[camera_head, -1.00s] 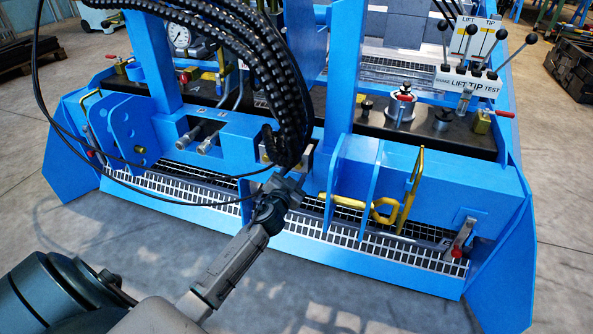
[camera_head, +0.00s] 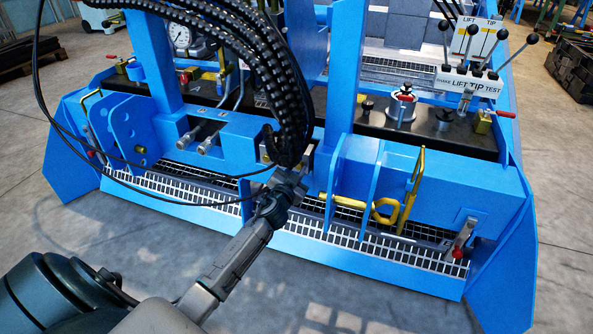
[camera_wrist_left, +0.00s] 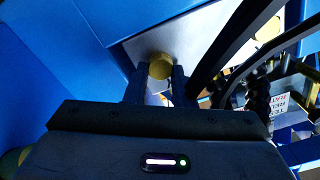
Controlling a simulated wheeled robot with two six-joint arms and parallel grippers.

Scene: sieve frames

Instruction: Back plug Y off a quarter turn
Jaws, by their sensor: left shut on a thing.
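My left gripper (camera_head: 286,178) reaches up to the lower edge of a small plate under the black hose bundle on the blue frame. The left wrist view shows its two dark fingers (camera_wrist_left: 160,85) shut on a round yellow plug (camera_wrist_left: 160,66), which sits against a pale plate (camera_wrist_left: 178,40). I cannot read a letter on the plug, so I cannot tell from marking that it is plug Y. In the head view the plug is hidden by the gripper and hoses. My right gripper is not in view.
Thick black hoses (camera_head: 285,90) hang just above the gripper, and thin black cables loop to its left. Blue upright brackets (camera_head: 345,185) and a yellow handle (camera_head: 385,210) stand to the right. Two metal couplings (camera_head: 205,145) lie to the left. Open floor lies in front.

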